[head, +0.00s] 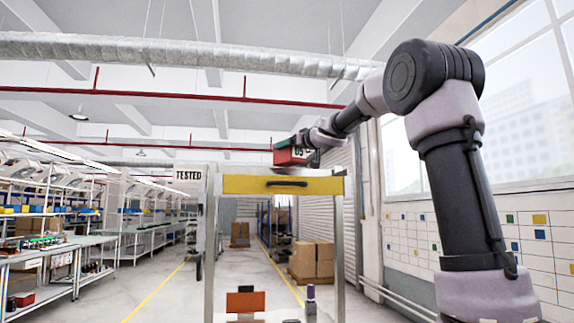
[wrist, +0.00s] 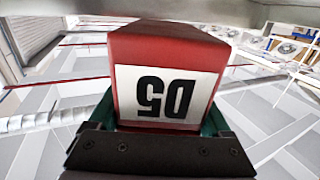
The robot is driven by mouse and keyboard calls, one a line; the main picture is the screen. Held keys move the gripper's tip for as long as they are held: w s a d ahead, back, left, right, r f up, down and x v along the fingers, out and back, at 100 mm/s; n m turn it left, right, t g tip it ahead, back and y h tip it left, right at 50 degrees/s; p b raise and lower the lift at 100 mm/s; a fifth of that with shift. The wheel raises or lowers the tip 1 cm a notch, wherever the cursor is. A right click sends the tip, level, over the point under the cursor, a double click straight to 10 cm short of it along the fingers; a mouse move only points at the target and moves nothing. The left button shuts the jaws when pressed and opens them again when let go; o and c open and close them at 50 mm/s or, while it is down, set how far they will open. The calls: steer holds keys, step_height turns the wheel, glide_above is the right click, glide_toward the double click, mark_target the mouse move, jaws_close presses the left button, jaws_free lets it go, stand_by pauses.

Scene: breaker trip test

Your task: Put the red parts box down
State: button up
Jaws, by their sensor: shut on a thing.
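The red parts box (head: 289,157) is held up at the end of my arm, just above the yellow drawer-fronted bench in the head view. In the wrist view the red box (wrist: 165,50) fills the middle and carries a white label reading "D5", seen upside down. My gripper (wrist: 160,125) is shut on the box, with green parts showing at either side of it. In the head view my gripper (head: 312,148) is partly hidden behind the box. Whether the box's underside touches a surface cannot be told.
The bench has a yellow drawer front (head: 250,186) with a dark handle and pale posts. A "TESTED" sign (head: 188,175) hangs at its left. An orange item (head: 245,301) stands lower down. Workbenches (head: 45,260) line the left; cardboard boxes (head: 312,260) stand behind.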

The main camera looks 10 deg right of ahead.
mark_target(290, 165)
steer(key=shift+s+f, duration=0.1)
steer(key=shift+f, duration=2.15)
steer(key=shift+f, duration=0.15)
steer(key=o, duration=1.5)
